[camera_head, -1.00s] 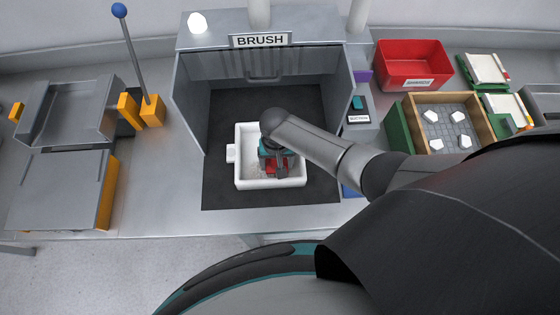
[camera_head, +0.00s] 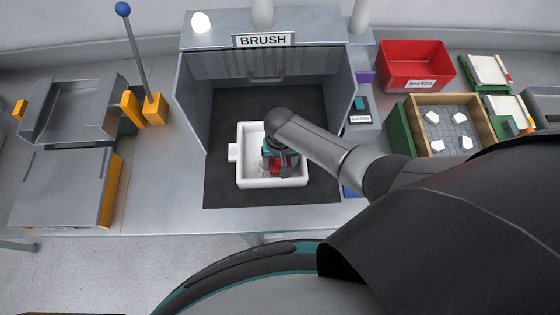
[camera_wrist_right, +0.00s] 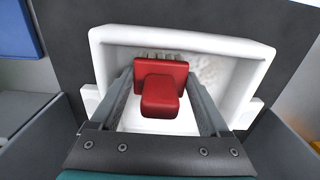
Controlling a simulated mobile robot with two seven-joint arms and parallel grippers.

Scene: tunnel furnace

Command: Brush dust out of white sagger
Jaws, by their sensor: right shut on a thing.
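The white sagger (camera_head: 243,178) sits on the dark mat inside the booth marked BRUSH. It also shows in the right wrist view (camera_wrist_right: 262,50), with a greyish, speckled patch of dust (camera_wrist_right: 208,72) on its floor to the right of the brush. My right gripper (camera_head: 279,168) is over the sagger, pointing down into it. It is shut on the red block of a brush (camera_wrist_right: 161,85), whose pale bristles show along its far edge near the sagger's wall. Whether the bristles touch the floor I cannot tell. My left gripper is not in view.
The booth (camera_head: 192,105) has walls on both sides and at the back. A red bin (camera_head: 415,62) and a wooden box (camera_head: 482,118) with white pieces stand to the right. A grey tray stand (camera_head: 62,188) and a lever (camera_head: 137,55) stand to the left.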

